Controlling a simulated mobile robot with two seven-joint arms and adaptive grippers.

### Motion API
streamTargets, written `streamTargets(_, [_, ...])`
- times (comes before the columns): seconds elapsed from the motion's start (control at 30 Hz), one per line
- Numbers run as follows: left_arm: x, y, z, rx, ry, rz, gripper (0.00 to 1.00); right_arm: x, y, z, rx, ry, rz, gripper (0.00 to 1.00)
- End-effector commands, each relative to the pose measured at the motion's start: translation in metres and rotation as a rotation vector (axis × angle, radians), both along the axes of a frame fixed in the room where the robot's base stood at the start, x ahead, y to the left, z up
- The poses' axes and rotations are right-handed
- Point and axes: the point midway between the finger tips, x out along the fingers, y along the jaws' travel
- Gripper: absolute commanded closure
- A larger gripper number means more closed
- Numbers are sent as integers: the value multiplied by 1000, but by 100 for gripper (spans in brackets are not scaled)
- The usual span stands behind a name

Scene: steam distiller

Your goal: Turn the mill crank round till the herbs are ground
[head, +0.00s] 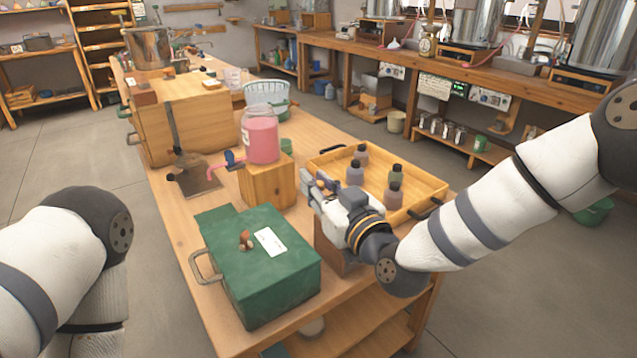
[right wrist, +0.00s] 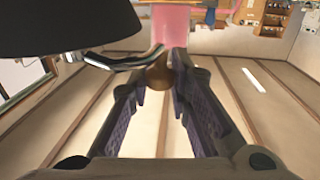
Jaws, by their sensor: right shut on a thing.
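My right gripper (head: 314,186) is over the bench, just right of the green box, above a brown wooden body (head: 330,252) that I take to be the mill. The arm and gripper hide most of the mill's top in the head view. In the right wrist view the gripper (right wrist: 160,78) is shut on the brown knob (right wrist: 159,74) of the crank. The curved metal crank arm (right wrist: 118,61) runs left from the knob, beneath a black rounded part (right wrist: 65,25). The herbs are not visible. My left arm shows at the left, but its gripper is out of frame.
A green metal box (head: 262,290) with a handle stands left of the mill. A jar of pink liquid (head: 261,138) stands on a wooden block (head: 268,182) behind. A wooden tray (head: 425,186) with several bottles lies close behind my right gripper.

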Motion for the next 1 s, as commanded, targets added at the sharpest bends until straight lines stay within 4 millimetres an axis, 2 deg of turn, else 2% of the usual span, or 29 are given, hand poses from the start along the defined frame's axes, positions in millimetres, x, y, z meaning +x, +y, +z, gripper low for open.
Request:
streamTargets(0.47, [1, 0, 1, 0, -3, 0, 60, 1, 0, 0, 3, -1, -14, 100])
streamTargets(0.5, [1, 0, 1, 0, -4, 0, 60, 1, 0, 0, 2, -1, -14, 73])
streamTargets(0.57, [1, 0, 1, 0, -3, 0, 60, 1, 0, 0, 2, -1, -14, 63])
streamTargets(0.87, [1, 0, 1, 0, -4, 0, 60, 0, -1, 0, 1, 0, -13, 63])
streamTargets(1.0, [1, 0, 1, 0, -4, 0, 60, -21, -12, 0, 1, 3, -12, 63])
